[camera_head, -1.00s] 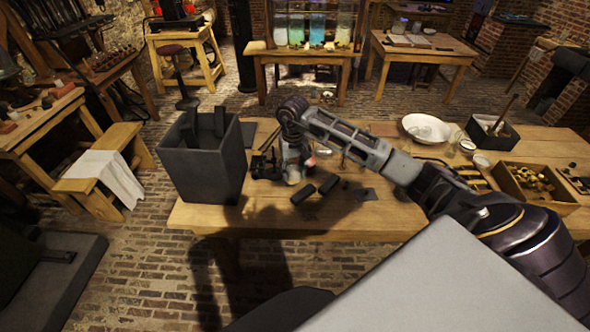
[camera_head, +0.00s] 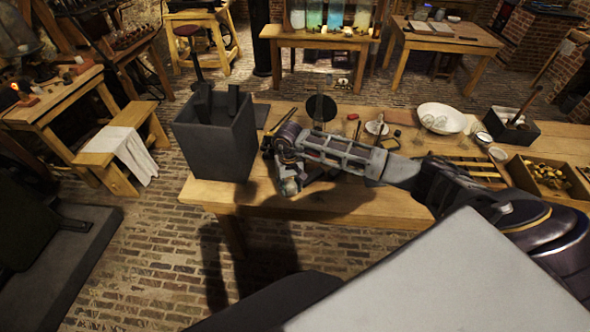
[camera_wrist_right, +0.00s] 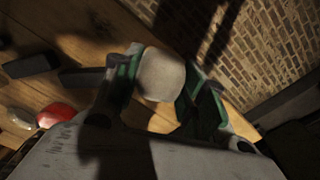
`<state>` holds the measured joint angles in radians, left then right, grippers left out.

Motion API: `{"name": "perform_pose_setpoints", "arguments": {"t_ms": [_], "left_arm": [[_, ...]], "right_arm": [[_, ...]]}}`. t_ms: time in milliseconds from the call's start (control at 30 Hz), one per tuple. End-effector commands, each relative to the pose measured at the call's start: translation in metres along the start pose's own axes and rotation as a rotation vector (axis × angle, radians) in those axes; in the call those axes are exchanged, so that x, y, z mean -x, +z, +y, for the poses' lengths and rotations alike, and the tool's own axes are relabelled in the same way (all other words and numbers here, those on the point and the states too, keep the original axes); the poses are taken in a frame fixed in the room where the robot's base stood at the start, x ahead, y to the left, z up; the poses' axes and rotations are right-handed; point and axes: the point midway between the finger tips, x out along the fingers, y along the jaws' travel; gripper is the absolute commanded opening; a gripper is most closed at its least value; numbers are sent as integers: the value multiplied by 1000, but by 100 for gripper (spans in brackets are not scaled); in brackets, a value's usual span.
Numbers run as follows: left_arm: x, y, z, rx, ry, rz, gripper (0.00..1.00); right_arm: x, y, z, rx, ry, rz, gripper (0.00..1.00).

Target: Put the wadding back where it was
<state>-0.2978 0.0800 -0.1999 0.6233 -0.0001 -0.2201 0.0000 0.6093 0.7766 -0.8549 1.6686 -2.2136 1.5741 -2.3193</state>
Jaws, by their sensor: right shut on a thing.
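A pale, rounded lump that looks like the wadding (camera_wrist_right: 162,78) sits between the green-edged fingers of my right gripper (camera_wrist_right: 162,66) in the right wrist view. The fingers are shut on it from both sides. In the head view my right gripper (camera_head: 290,184) hangs low over the front left part of the wooden table (camera_head: 380,208), just right of a tall dark grey box. The wadding cannot be made out there. In the wrist view the table's front edge and the brick floor lie beyond it. My left gripper is not in view.
The open dark box (camera_head: 215,150) stands at the table's left end with dark pieces sticking out. Dark blocks (camera_wrist_right: 32,65) and a red object (camera_wrist_right: 56,114) lie near my right gripper. A white bowl (camera_head: 440,118) and a wooden tray (camera_head: 548,178) are farther right.

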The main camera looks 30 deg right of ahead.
Motion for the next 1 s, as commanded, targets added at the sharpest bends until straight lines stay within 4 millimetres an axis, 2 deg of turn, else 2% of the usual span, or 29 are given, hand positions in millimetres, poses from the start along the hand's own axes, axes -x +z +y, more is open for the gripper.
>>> {"name": "perform_pose_setpoints", "arguments": {"t_ms": [33, 200, 400, 567, 833, 1000], "left_arm": [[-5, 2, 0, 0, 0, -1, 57], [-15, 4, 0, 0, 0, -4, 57], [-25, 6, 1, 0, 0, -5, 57], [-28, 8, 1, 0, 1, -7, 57], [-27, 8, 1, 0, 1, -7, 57], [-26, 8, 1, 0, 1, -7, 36]], "right_arm": [[-20, 10, -6, 24, 3, -3, 20], [-72, 46, -22, 98, 0, -4, 20], [-111, 80, -33, 155, -9, -7, 20], [-121, 90, -36, 172, -13, -8, 20], [-121, 92, -36, 173, -13, -8, 20], [-120, 91, -36, 173, -13, -7, 20]]}}
